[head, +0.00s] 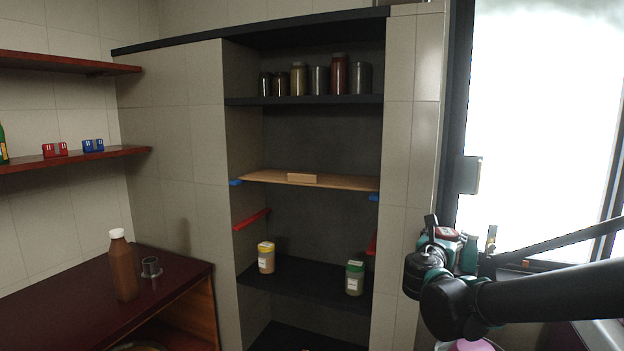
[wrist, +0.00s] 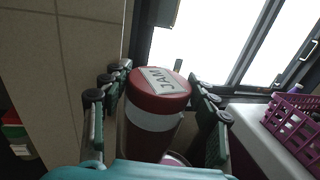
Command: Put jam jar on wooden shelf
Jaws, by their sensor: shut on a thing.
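The jam jar (wrist: 152,118) is red with a white band and a label reading JAM on its lid. My gripper (wrist: 160,112) is shut on it, with fingers on both sides of the jar in the wrist view. In the head view my gripper (head: 455,240) is at the right, in front of the window side, with a red part of the jar (head: 446,233) just showing. The wooden shelf (head: 345,186) is a light board in the middle of the dark niche, left of my gripper and apart from it. A small wooden block (head: 302,178) lies on it.
Several jars (head: 299,79) stand on the dark shelf above. A yellow-lidded jar (head: 266,257) and a green-lidded jar (head: 355,278) stand on the lower shelf. The tiled niche edge (head: 408,150) lies between my gripper and the shelf. A purple basket (wrist: 296,122) is at right.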

